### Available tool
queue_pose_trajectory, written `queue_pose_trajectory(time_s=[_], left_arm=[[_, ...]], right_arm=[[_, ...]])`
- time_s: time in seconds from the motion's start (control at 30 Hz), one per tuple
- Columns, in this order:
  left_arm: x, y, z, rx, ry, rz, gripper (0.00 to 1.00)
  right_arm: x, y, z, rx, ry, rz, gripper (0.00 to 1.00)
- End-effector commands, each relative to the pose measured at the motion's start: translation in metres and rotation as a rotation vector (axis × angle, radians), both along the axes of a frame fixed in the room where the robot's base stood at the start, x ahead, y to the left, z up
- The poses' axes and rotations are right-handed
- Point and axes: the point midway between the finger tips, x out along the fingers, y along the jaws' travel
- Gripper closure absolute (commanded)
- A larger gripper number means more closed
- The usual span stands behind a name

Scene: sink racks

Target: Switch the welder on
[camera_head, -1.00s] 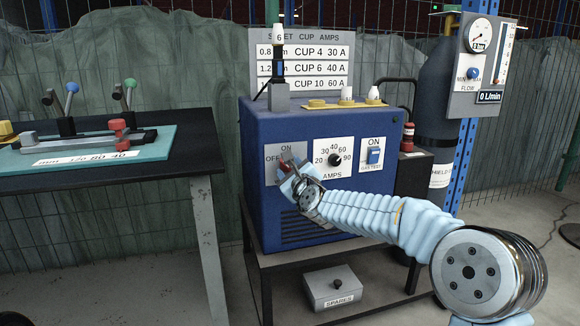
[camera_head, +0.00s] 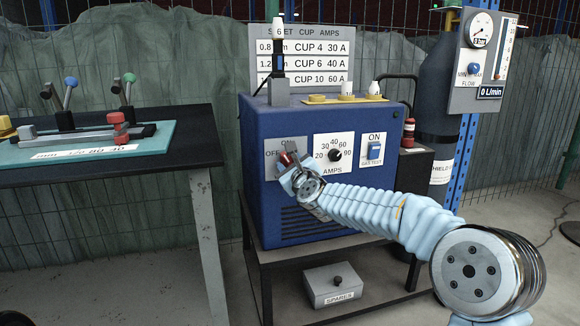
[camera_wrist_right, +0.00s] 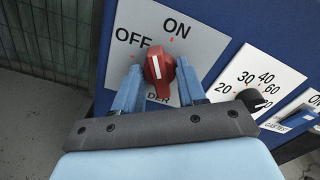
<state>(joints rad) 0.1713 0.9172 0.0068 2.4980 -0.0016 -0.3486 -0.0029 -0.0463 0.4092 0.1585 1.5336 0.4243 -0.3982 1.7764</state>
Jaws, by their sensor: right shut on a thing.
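The welder (camera_head: 300,215) is a blue box on a black stand. The red switch knob (camera_head: 289,159) is on its grey plate (camera_head: 271,168), marked OFF and ON. In the right wrist view the knob (camera_wrist_right: 161,74) has a white line tilted slightly left of upright, toward the OFF side; the ON label (camera_wrist_right: 177,28) is at upper right. My right gripper (camera_wrist_right: 158,86) is shut on the knob, one finger on each side. In the head view my right gripper (camera_head: 291,169) hides part of the plate. My left gripper is not in view.
Right of the switch are the AMPS dial (camera_head: 335,155) and a blue gas test switch (camera_head: 375,150). A gas cylinder (camera_head: 437,100) with a flow gauge stands at right. A black table (camera_head: 190,135) with levers is at left. A spares box (camera_head: 335,285) sits below.

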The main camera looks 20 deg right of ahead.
Motion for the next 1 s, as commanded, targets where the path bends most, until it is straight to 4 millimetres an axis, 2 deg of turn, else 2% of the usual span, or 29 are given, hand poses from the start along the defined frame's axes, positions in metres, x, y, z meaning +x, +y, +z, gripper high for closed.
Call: queue_pose_trajectory(time_s=[0.93, 0.97, 1.0], left_arm=[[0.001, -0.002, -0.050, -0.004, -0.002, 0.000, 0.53], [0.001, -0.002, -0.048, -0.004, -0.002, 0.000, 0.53], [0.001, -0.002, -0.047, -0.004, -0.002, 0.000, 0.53]], right_arm=[[0.000, 0.001, -0.002, 0.532, 0.018, 0.001, 0.96], [0.000, 0.001, 0.000, 0.534, 0.019, 0.002, 0.57], [0.000, 0.001, 0.000, 0.531, 0.019, 0.002, 0.53]])
